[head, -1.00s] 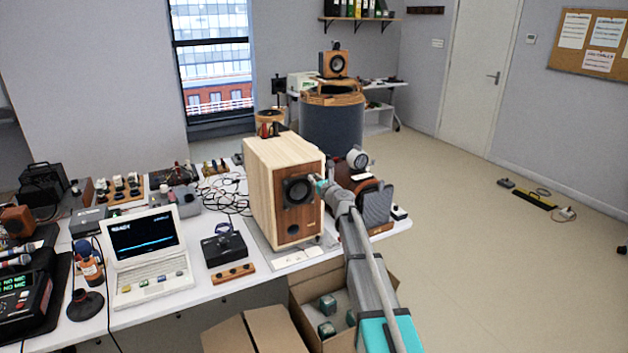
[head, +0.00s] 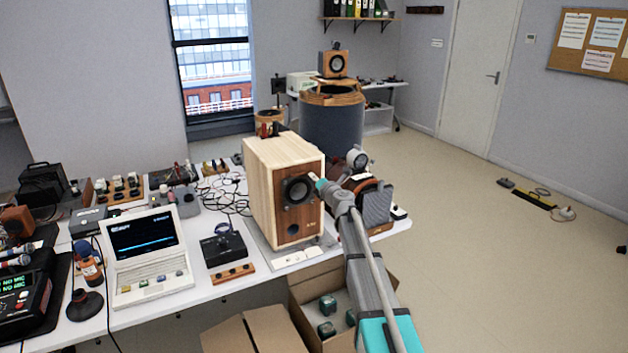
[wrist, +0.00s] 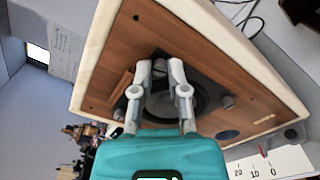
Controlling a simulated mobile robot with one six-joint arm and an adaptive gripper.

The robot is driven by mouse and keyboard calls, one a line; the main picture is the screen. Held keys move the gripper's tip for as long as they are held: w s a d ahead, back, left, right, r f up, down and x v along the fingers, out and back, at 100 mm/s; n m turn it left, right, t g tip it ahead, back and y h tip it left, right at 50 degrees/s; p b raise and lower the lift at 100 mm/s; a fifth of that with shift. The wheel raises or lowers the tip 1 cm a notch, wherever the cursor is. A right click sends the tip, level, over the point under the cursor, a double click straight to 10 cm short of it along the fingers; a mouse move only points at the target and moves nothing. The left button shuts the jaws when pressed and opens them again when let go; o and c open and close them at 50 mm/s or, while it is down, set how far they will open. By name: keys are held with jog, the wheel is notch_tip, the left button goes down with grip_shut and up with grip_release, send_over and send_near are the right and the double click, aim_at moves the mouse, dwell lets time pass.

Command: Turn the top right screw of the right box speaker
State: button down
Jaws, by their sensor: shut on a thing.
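The box speaker (head: 270,190) stands on the white table, with a pale wood cabinet and a darker brown front holding a round black driver (head: 298,189). My gripper (head: 314,179) is at the driver's upper right edge in the head view. In the wrist view, the speaker's brown front (wrist: 225,75) appears tilted. There my gripper (wrist: 168,66) has its fingertips close together at the driver's rim, shut on a screw that they mostly hide. Another rim screw (wrist: 228,102) shows to the right of the fingers.
A laptop (head: 148,262) and a black device (head: 224,248) stand left of the speaker. An open cardboard box (head: 305,290) lies below the table's front edge. The floor at right is mostly clear.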

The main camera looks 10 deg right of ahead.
jog(key=shift+m, duration=1.2)
jog(key=c, duration=0.9)
grip_release()
jog(key=v, duration=1.2)
